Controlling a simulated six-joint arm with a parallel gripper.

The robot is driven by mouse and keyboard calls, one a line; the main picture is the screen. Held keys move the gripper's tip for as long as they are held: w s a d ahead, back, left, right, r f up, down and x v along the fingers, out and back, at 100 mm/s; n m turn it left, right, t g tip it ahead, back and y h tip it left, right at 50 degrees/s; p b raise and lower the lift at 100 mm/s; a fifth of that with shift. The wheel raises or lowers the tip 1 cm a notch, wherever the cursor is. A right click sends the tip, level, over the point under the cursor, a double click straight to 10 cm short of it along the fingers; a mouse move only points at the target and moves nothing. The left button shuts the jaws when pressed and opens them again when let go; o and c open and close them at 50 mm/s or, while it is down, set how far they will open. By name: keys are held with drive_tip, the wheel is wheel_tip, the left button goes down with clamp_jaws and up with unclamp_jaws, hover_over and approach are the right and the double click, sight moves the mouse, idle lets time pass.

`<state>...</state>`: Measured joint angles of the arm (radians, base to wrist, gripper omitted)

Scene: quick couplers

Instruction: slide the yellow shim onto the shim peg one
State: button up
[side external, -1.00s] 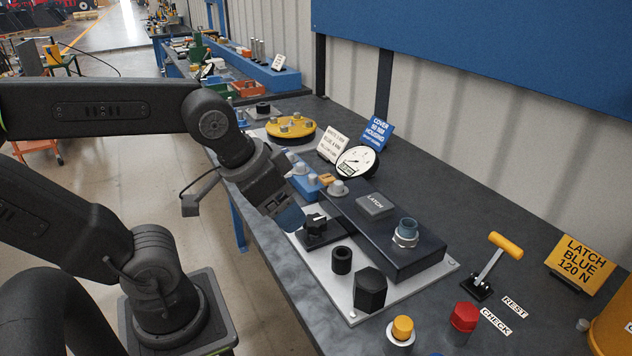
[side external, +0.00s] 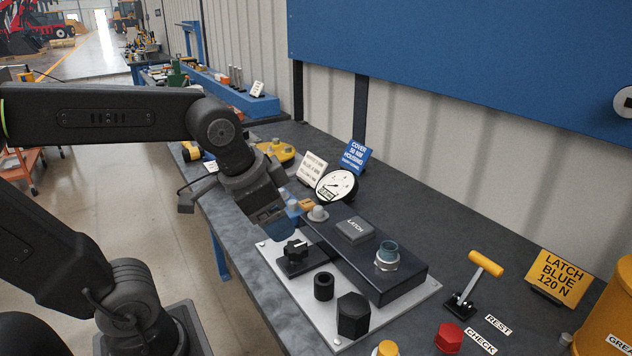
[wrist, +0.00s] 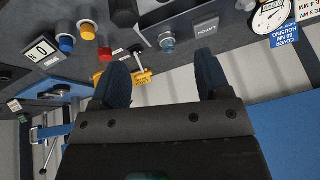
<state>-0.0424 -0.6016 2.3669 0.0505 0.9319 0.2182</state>
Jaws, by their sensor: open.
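My gripper (side external: 277,226) hangs over the left part of the bench fixture, with its blue fingers pointing down. In the wrist view my gripper (wrist: 162,78) is open, with the fingers wide apart and nothing held between them. A small orange-yellow piece (side external: 307,204) lies just beyond the gripper in the side view; I cannot tell for sure that it is the yellow shim. A grey peg-like part (side external: 318,214) stands beside it. My gripper partly hides this area, and I cannot tell which peg is shim peg one. The wrist view shows neither clearly.
A black latch housing (side external: 400,274) with a blue-topped fitting (side external: 387,254) lies right of the gripper. A gauge (side external: 337,185) and signs stand behind.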

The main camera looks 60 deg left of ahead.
drive_tip(key=w+a+m+g+y, duration=0.2)
drive_tip(key=w+a+m, duration=0.65)
drive_tip(key=w, duration=0.45)
drive_tip(key=m+g+y, duration=0.2)
drive_tip(key=m+g, duration=0.1)
drive_tip(key=m, duration=0.4)
approach(307, 203)
drive_tip(key=x, duration=0.8)
drive_tip(key=shift+w+a+f, duration=0.1)
drive_tip(key=shift+a+f, duration=0.1)
drive_tip(key=shift+f, duration=0.05)
drive_tip(key=shift+c, duration=0.4)
drive_tip(key=shift+r, duration=0.1)
drive_tip(key=c, duration=1)
